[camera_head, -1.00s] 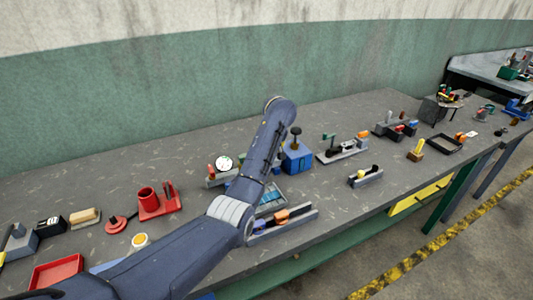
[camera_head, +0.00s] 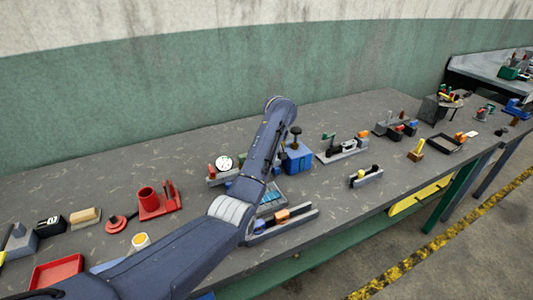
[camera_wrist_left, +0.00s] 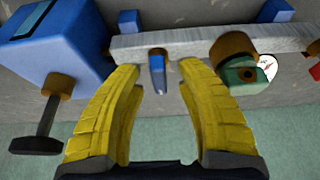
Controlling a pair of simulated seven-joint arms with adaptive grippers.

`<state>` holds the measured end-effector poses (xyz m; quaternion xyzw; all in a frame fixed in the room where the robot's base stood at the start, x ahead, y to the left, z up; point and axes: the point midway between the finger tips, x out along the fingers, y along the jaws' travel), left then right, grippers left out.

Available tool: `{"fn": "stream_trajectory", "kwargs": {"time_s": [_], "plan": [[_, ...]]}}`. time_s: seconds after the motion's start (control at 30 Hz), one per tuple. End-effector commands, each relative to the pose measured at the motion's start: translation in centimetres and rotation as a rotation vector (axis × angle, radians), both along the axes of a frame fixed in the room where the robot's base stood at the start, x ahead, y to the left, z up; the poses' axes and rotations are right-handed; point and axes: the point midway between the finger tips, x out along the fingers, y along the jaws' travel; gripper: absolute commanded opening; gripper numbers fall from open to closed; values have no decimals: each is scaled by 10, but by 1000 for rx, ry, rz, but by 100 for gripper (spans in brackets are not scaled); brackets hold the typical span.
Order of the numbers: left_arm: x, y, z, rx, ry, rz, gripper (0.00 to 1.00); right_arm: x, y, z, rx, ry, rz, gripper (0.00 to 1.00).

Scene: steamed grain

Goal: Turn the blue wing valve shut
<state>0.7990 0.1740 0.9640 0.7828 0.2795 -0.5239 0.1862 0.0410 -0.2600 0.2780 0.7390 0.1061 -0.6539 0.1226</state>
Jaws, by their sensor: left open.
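The blue wing valve (camera_wrist_left: 157,73) shows in the left wrist view as a small blue tab below a brown collar, on a pale grey bar (camera_wrist_left: 185,42). My left gripper (camera_wrist_left: 158,68) has yellow ribbed fingers, spread open on either side of the blue tab. The tab stands between the fingertips with a gap visible on each side. I cannot tell its exact depth relative to them. In the head view my left arm hides the valve and the gripper. My right gripper is in neither view.
A blue box (camera_head: 298,157) with a black knob stands beside the bar; it also shows in the left wrist view (camera_wrist_left: 60,45). A white-faced gauge (camera_head: 223,163) and a green block (camera_wrist_left: 242,75) are on the other side. A tray with an orange block (camera_head: 282,215) lies in front.

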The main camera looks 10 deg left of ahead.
Motion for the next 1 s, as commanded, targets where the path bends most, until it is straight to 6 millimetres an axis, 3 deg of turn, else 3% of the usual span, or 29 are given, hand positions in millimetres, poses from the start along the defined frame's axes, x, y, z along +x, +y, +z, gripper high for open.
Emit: {"fn": "stream_trajectory", "kwargs": {"time_s": [0.17, 0.7, 1.0], "plan": [[-3, -5, 13, -2, -3, -2, 36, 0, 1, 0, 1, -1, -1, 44], [-29, -26, 93, -4, -3, -2, 36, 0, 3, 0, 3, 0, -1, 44], [-35, -29, 109, -1, -1, 0, 36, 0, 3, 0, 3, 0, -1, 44]]}}
